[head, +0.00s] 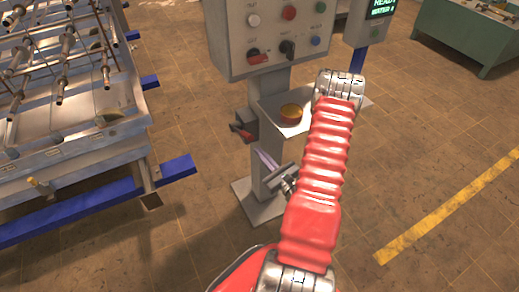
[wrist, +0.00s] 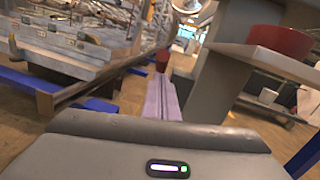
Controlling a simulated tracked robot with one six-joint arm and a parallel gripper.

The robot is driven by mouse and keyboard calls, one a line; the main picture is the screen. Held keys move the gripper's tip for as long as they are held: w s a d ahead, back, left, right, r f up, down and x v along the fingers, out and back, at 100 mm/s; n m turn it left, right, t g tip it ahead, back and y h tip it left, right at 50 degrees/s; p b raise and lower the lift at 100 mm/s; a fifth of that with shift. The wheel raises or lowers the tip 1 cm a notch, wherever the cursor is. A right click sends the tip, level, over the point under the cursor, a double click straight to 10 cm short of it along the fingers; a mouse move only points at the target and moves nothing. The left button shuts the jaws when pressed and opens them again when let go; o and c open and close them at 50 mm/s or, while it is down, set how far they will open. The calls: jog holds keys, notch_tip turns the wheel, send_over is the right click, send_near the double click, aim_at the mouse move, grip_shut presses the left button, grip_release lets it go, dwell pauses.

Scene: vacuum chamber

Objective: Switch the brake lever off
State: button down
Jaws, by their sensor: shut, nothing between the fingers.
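A lever with a red handle (head: 240,132) sticks out to the left from a small dark box (head: 246,120) on the side of the grey post, below the control panel. I take it to be the brake lever; no label on it is readable. A red end (wrist: 162,58), likely the same handle, shows just beyond my fingertips in the wrist view. My gripper (head: 259,154) is shut and empty, its pale purple fingers pointing up and left, a little below the lever. The fingers also show in the wrist view (wrist: 160,88). Whether they touch the handle cannot be told.
The control panel (head: 225,45) has several buttons and knobs. A shelf (head: 272,105) on the post holds a red-rimmed bowl (head: 291,113), close to my arm. A metal frame with blue beams (head: 178,169) stands at the left. Floor between it and the post is clear.

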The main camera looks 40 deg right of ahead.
jog(key=shift+w+r, duration=0.7)
jog(key=shift+r, duration=0.05)
